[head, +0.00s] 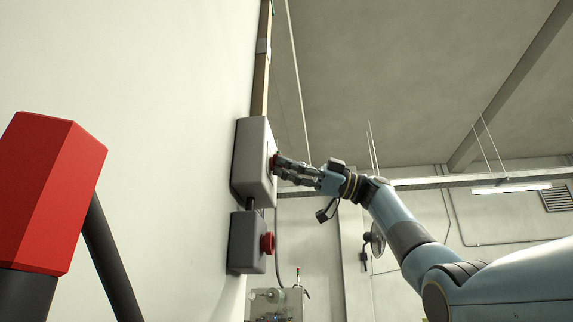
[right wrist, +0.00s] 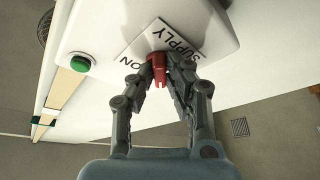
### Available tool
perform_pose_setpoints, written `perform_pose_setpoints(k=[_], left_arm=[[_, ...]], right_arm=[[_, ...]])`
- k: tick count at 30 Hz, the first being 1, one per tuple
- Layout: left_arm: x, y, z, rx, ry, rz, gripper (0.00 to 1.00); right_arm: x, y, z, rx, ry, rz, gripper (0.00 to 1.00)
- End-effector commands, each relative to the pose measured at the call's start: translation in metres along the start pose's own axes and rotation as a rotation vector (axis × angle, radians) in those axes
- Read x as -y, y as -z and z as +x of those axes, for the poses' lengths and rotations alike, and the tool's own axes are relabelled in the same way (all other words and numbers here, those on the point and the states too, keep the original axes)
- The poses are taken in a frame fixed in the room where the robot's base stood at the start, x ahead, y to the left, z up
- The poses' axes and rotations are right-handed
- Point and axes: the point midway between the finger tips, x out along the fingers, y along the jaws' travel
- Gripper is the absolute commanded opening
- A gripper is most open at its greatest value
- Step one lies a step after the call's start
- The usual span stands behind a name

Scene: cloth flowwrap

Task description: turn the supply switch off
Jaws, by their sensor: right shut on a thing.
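The supply switch is a red handle (right wrist: 159,70) on a grey box (head: 252,160) fixed to the wall. In the right wrist view the plate (right wrist: 150,45) behind the handle reads SUPPLY, with ON printed near it. My right gripper (head: 279,167) reaches the box front from the right. In the right wrist view its two fingers (right wrist: 160,72) are closed around the red handle, touching it on both sides. In the head view the fingers hide most of the handle. The exact angle of the handle is hard to tell. My left gripper is not in view.
A lower grey box (head: 245,243) with a red knob (head: 267,243) sits just below the switch box. A green button (right wrist: 80,63) is on the box near the plate. A red block-shaped part (head: 55,190) stands at the near left. Open room lies right of the boxes.

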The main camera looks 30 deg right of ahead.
Motion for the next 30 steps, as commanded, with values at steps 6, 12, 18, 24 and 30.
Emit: perform_pose_setpoints(k=[6, 12, 18, 24, 30], left_arm=[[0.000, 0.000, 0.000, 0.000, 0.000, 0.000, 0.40], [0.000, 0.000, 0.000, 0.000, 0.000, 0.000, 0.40], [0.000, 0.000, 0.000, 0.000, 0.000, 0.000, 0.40], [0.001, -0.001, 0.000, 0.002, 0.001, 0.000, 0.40], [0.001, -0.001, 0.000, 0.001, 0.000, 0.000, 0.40]], right_arm=[[0.001, -0.001, 0.000, 0.002, 0.003, -0.005, 0.00], [0.001, -0.001, 0.000, 0.003, 0.003, -0.004, 0.17], [0.001, -0.001, 0.000, 0.002, 0.002, -0.004, 0.36], [0.000, -0.001, -0.001, 0.001, 0.001, -0.003, 0.36], [0.000, -0.002, -0.023, 0.005, -0.001, -0.003, 0.36]])
